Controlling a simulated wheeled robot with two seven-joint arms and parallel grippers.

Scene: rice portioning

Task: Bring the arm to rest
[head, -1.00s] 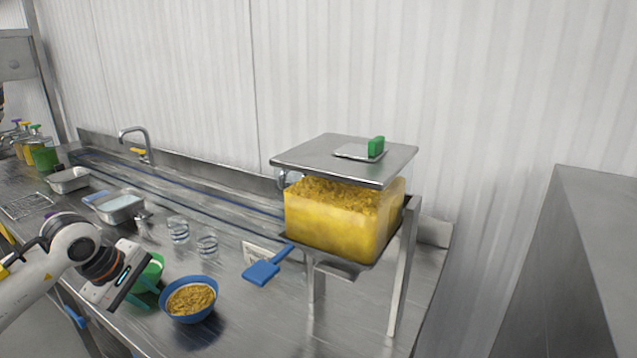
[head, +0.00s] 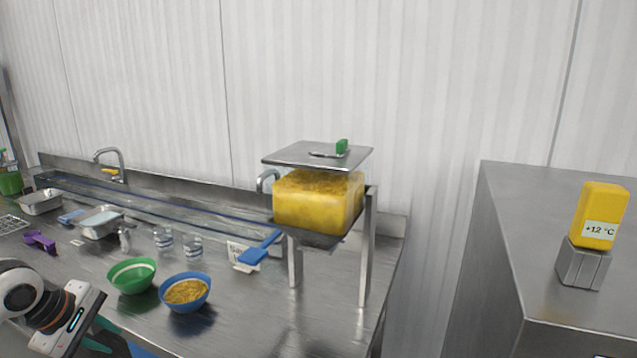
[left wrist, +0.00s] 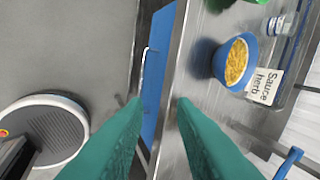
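My left gripper (head: 108,338) is low at the left edge of the head view, in front of the counter's front edge. In the left wrist view its two green fingers (left wrist: 160,105) stand apart with nothing between them. The blue bowl (head: 186,291) holds yellow-brown food and stands on the counter, to the right of and beyond the gripper. It also shows in the left wrist view (left wrist: 236,62). An empty green bowl (head: 132,275) stands left of it. My right gripper is in neither view.
A dispenser (head: 318,202) full of yellow food stands on a metal frame with a blue handle (head: 262,249). Metal trays (head: 100,221), glasses (head: 192,247) and a purple utensil (head: 40,240) lie left.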

